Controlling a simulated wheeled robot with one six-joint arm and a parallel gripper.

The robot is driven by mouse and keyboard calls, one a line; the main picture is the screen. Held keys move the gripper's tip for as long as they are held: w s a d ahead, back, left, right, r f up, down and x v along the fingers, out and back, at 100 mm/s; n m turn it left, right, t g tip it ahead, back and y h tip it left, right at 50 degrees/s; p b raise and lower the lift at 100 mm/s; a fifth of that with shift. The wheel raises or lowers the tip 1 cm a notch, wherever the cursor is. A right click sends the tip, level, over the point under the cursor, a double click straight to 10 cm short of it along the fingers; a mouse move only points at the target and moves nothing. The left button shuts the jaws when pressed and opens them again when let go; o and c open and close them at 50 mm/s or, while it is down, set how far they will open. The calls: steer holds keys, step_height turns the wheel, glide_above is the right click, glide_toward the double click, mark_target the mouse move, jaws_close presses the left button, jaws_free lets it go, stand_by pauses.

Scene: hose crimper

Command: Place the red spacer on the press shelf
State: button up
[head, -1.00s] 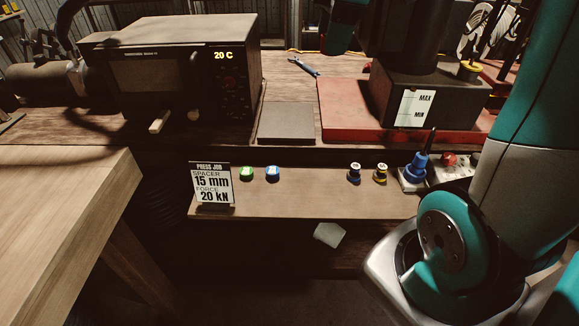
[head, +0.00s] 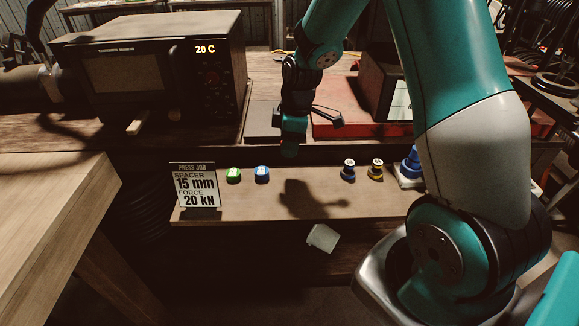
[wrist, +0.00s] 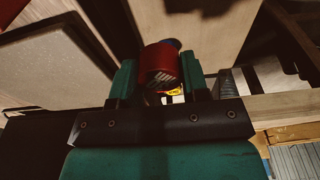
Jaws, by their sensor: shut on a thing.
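The red spacer (wrist: 158,62) is a short red cylinder with pale markings on its end, held between the two teal fingers of my gripper (wrist: 158,74) in the wrist view. In the head view my gripper (head: 291,138) points down above the back of the wooden shelf (head: 250,206), and the spacer cannot be made out there. My gripper is shut on the spacer, and its shadow falls on the middle of the shelf. The shelf carries a press job sign (head: 195,186) reading spacer 15 mm, force 20 kN.
A green spacer (head: 233,176) and a blue spacer (head: 262,175) stand left on the shelf. A dark-blue one (head: 348,170) and a yellow one (head: 376,169) stand right. The shelf's middle is clear. An oven-like machine (head: 150,75) and red base (head: 340,122) stand behind.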

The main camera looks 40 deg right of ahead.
mark_target(288, 176)
step_height(288, 176, down, 8)
steer(key=shift+f+p, duration=0.15)
steer(key=shift+p, duration=0.2)
steer(key=shift+f, duration=0.1)
steer(key=o, duration=1.1)
steer(key=shift+c, duration=0.2)
steer(key=r, duration=0.4)
steer(key=r+b, duration=0.1)
steer(key=r, duration=0.3)
steer(key=s+d+r+b, duration=0.1)
steer(key=r, duration=0.3)
steer(key=shift+r, duration=0.1)
steer(key=s+a+r+m+y, duration=0.1)
steer(key=s+a+r, duration=0.55)
steer(key=a, duration=0.45)
steer(key=s+a+r+m, duration=0.1)
steer(key=s+a+r, duration=0.1)
steer(key=s, duration=0.3)
steer(key=s+a+r+m+y, duration=0.1)
steer(key=s+a, duration=0.3)
steer(key=s, duration=0.2)
steer(key=s+a+r+m+g, duration=0.1)
steer(key=s+a+r, duration=0.1)
steer(key=s+a, duration=0.2)
steer(key=shift+s+r+y, duration=0.35)
steer(key=shift+s+y, duration=0.05)
steer(key=shift+s, duration=0.3)
